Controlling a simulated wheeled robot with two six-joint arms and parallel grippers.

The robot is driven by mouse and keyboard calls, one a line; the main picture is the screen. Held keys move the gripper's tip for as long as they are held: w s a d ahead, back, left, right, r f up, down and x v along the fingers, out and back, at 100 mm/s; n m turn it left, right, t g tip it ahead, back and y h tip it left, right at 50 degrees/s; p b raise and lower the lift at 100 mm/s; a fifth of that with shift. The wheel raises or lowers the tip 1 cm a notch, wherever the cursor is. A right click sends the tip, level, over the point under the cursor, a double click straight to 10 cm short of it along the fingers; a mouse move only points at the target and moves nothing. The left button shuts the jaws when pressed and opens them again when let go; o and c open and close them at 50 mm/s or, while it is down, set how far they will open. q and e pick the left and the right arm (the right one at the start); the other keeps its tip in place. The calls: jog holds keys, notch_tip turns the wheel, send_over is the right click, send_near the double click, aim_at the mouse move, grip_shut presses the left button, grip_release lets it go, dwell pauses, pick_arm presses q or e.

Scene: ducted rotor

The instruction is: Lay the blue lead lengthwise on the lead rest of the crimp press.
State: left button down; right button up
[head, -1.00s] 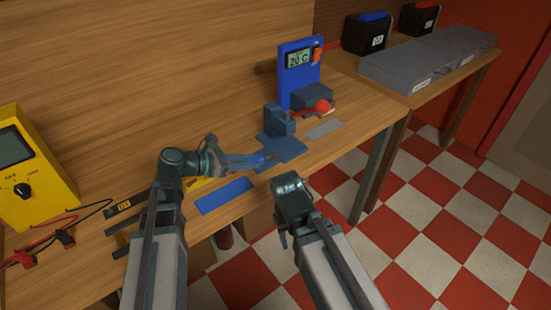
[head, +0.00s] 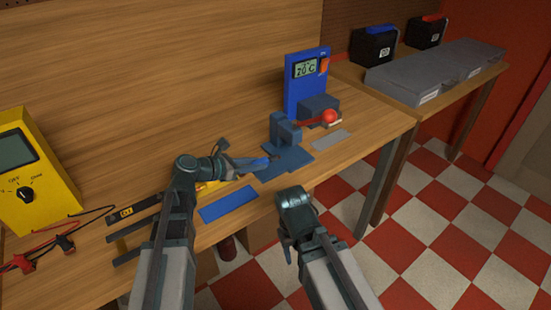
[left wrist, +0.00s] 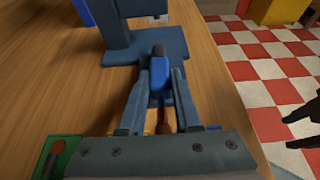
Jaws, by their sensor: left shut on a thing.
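The blue lead (left wrist: 158,78) is between the fingers of my left gripper (left wrist: 160,82), its dark tip pointing at the press in the left wrist view. In the head view my left gripper (head: 262,163) is shut on it at the near left edge of the press base. The crimp press (head: 284,130) is a blue-grey block on a flat base plate (head: 292,158); its base also shows in the left wrist view (left wrist: 120,57). I cannot tell whether the lead touches the base. My right gripper (left wrist: 292,130) hangs off the table's front, fingers apart, empty.
A blue unit with a display (head: 305,75) and a red-knobbed lever (head: 329,116) stand behind the press. A blue strip (head: 228,204) lies near the table edge. A yellow meter (head: 35,170) is at left. A grey strip (head: 331,140) lies right of the press.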

aim_at(275, 156)
pick_arm(q)
jog(key=shift+w+d, duration=0.55)
jog(key=shift+d, duration=0.2)
jog(key=shift+w+d, duration=0.55)
jog(key=shift+d, duration=0.2)
jog(key=w+d, duration=0.2)
jog(key=d, duration=0.1)
jog(key=shift+w, duration=0.2)
jog(key=shift+d+f+b, duration=0.2)
jog(key=shift+f+b, duration=0.45)
jog(key=shift+f, duration=0.25)
jog(key=shift+a+r, duration=0.1)
jog(key=shift+r, duration=0.05)
